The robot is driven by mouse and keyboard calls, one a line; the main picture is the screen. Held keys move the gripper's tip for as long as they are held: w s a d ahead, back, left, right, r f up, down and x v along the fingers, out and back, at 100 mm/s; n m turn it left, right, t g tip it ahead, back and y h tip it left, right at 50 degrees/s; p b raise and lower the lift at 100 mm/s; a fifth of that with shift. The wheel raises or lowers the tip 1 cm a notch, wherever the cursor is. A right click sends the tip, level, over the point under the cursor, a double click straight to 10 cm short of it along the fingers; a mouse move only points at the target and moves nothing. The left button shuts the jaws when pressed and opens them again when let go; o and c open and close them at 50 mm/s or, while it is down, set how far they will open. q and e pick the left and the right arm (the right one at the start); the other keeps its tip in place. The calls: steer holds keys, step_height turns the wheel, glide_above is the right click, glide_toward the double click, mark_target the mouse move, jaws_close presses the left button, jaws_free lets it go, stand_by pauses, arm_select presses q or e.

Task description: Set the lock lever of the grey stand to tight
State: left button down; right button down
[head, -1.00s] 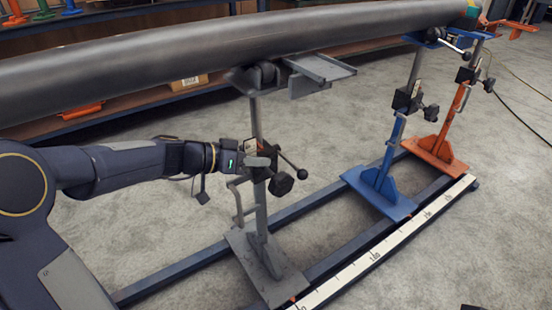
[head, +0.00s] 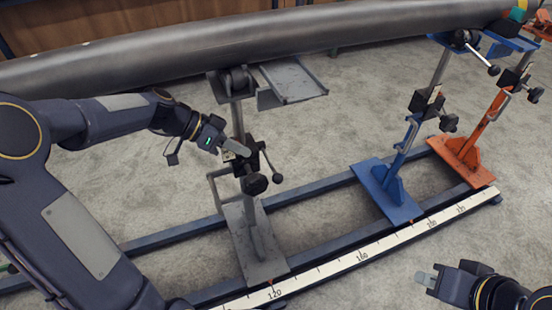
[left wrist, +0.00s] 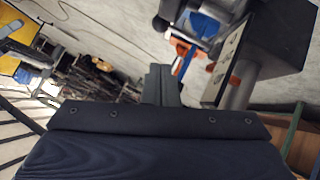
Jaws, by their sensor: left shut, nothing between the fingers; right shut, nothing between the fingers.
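The grey stand (head: 258,245) stands upright on the rail frame, with its grey cradle under the pipe. Its black clamp block (head: 243,163) sits midway up the post. The lock lever (head: 270,165) slants down to the right from the block to a black ball end; a separate dark knob (head: 256,184) is just below left. My left gripper (head: 243,151) is shut and empty, its tip at the block's upper left; contact cannot be told. In the left wrist view its dark fingers (left wrist: 161,86) are beside a large black block (left wrist: 265,50). My right gripper (head: 427,278) is shut and empty, at lower right.
A long grey pipe (head: 160,62) runs across above the stands. A blue stand (head: 385,190) and an orange stand (head: 463,158) stand to the right. A white scale strip (head: 345,262) runs along the front rail. Open floor (head: 330,155) lies between the grey and blue stands.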

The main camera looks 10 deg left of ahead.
mark_target(274, 174)
arm_select(q)
steer(key=b+x, duration=0.2)
steer(key=x, duration=0.8)
steer(key=shift+w, duration=0.1)
steer(key=f+b, duration=0.1)
steer(key=b, duration=0.2)
steer(key=f+m+t+y+b, duration=0.1)
steer(key=f+b, duration=0.1)
steer(key=b, duration=0.1)
steer(key=shift+s+d+b, duration=0.2)
steer(key=shift+s+b, duration=0.05)
steer(key=shift+b, duration=0.15)
steer(key=shift+t+b, duration=0.3)
steer(key=shift+b, duration=0.15)
steer(key=shift+r, duration=0.25)
